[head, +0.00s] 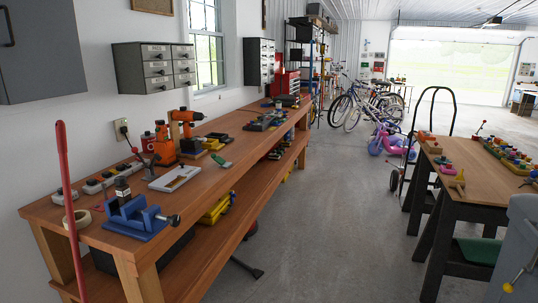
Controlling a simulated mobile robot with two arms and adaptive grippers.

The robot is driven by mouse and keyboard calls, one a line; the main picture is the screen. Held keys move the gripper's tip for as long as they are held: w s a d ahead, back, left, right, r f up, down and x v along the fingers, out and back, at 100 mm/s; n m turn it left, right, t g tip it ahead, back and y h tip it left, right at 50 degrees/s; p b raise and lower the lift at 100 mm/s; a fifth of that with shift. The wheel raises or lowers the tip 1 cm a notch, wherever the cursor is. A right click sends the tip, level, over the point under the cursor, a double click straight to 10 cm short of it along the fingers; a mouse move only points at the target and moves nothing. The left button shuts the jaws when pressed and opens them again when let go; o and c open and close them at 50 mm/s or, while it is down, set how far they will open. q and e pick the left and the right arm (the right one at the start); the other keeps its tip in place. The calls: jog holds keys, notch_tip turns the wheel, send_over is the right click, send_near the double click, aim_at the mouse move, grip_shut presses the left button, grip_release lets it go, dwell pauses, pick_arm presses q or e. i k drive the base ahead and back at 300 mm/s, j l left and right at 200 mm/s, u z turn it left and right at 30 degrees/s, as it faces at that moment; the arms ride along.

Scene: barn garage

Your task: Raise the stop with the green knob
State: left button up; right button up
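Neither of my grippers is in view. I cannot single out a stop with a green knob. On the right-hand wooden table (465,158), small coloured pieces stand in a group at the left edge, among them a small green piece (443,160) and a yellow piece (459,184). A row of multicoloured small pieces (507,154) runs along the table's right side, with some green among them. They are too small to make out their shapes or whether any is raised or lowered.
A long workbench (225,170) along the left wall holds a blue vise (137,217), an orange drill (182,118) and other tools. A red pole (68,190) stands at near left. A grey bin (519,235) is at near right. The concrete aisle (325,210) between is mostly clear.

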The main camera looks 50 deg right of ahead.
aim_at(217, 159)
jog(key=z, duration=1.3)
jog(key=i+l+u, duration=0.3)
jog(key=i, duration=0.25)
jog(key=i+l+u, duration=0.3)
jog(key=i, duration=0.3)
jog(key=i+l+u, duration=0.3)
jog(key=i, duration=0.2)
